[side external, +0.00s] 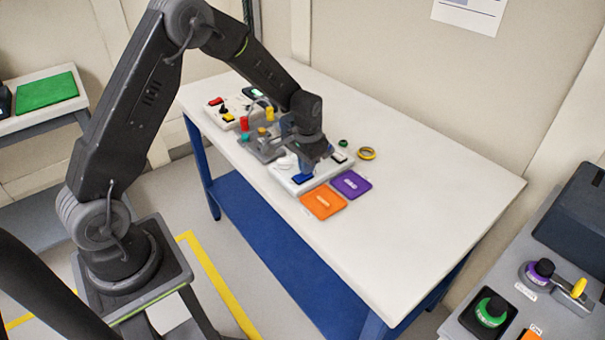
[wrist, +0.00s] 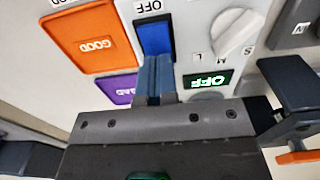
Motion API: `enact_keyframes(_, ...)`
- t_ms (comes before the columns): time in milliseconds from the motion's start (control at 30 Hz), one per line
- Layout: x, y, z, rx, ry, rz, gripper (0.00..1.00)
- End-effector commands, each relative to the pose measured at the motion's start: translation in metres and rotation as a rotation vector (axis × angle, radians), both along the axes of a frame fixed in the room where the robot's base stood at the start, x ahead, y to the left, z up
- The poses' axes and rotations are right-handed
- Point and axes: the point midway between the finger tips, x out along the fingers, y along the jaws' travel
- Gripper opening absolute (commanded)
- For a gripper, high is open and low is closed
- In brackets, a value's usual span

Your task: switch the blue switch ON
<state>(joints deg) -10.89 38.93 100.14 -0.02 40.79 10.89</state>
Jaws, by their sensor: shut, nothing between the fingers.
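The blue switch (side external: 302,179) is a rocker on a white panel box (side external: 287,186) on the table. In the wrist view the blue switch (wrist: 155,36) sits upright in its dark frame, with an OFF label (wrist: 148,6) beyond its far end.
A white knob (wrist: 232,35) stands right of the switch. An orange GOOD plate (side external: 323,201) and a purple plate (side external: 351,184) lie beside the panel. A yellow ring (side external: 367,153) lies behind. Another control box (side external: 222,115) stands farther back. The table's right side is clear.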

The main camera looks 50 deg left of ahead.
Motion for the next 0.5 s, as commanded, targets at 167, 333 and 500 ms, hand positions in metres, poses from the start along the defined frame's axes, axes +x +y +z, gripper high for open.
enact_keyframes(167, -0.001, 0.000, -0.004, -0.001, 0.004, 0.000, 0.00)
enact_keyframes(333, -0.001, 0.000, -0.001, 0.000, 0.003, 0.000, 0.00)
enact_keyframes(500, -0.001, 0.000, 0.012, 0.000, 0.002, 0.000, 0.00)
